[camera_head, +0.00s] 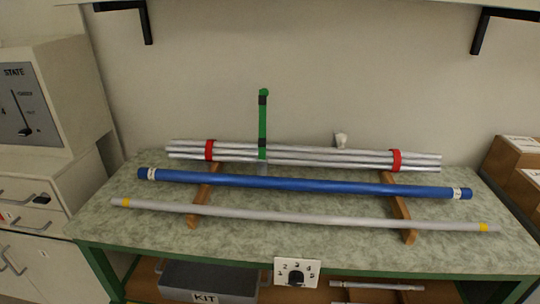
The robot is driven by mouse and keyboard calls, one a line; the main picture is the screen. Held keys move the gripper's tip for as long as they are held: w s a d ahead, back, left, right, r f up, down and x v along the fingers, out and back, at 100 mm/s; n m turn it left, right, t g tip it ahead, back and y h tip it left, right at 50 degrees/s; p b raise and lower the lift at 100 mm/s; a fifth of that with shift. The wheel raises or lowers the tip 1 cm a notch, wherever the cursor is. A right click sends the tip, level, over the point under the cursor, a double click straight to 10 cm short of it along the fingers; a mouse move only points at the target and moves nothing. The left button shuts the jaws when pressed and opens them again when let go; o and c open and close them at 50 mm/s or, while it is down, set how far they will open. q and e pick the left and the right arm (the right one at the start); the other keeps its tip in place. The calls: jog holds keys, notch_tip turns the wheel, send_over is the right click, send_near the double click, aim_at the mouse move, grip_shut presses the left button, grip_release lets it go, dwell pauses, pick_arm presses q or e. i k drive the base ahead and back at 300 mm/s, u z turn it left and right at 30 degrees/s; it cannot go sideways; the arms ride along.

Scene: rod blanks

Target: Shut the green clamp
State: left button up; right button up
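The green clamp (263,125) stands at the back of the workbench, left of centre. Its green arm points straight up, with a dark band near its top and another low down. Its foot is at a bundle of silver rods (300,154) that lies across the back of the bench. Two red bands (209,150) (396,160) sit around the bundle near its ends. Neither of my grippers shows in the head view.
A blue rod (300,185) and a grey rod with yellow ends (300,217) lie on wooden supports (402,212) in front of the bundle. A dial panel (297,272) and a KIT bin (208,283) are at the bench front. Cardboard boxes (515,165) stand right; a STATE box (55,100) stands left.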

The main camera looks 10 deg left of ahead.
aim_at(264, 92)
jog(key=z, duration=2.45)
jog(key=k, duration=0.8)
jog(key=u, duration=1.6)
